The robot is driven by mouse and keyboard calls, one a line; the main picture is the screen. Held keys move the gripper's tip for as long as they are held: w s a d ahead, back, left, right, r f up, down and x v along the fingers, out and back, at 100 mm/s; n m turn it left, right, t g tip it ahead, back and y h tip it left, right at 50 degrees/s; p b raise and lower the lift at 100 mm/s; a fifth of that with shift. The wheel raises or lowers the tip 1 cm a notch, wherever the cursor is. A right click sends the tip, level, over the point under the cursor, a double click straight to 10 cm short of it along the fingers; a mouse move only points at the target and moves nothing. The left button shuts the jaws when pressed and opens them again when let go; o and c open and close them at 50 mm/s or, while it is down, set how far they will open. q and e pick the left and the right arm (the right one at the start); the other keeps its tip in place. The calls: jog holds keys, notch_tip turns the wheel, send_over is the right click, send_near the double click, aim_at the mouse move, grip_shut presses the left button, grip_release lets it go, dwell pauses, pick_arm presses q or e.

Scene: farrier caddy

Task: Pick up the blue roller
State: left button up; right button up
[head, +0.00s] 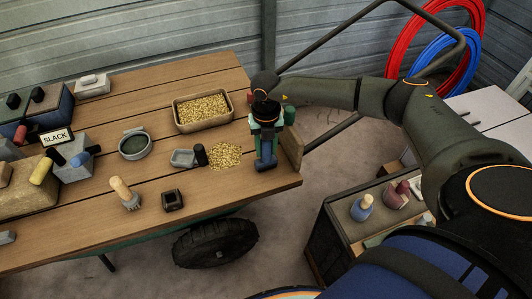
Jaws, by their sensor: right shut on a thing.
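My right gripper (266,136) is over the right end of the wooden table (225,75), pointing down. It is shut on a dark blue piece (266,163) at its fingertips, low over the table edge. The fingers hide part of this piece, so I cannot tell its full shape or whether it touches the wood.
A tray of grain (204,97), loose grain (226,156), a black cylinder (200,154), a brush (126,193) and a round bowl (134,144) stand on the table. A yellow cylinder (43,170) and SLACK sign (57,137) are at left. A dark cabinet (334,245) stands lower right.

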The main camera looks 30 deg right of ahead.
grip_shut()
dwell(0.4)
jog(key=shift+w+r, duration=0.1)
jog(key=shift+r, duration=0.4)
notch_tip(320, 180, up, 2)
jog(key=shift+r, duration=0.15)
jog(key=s+a+r, duration=0.9)
jog(key=s, duration=0.2)
jog(key=shift+r, duration=0.4)
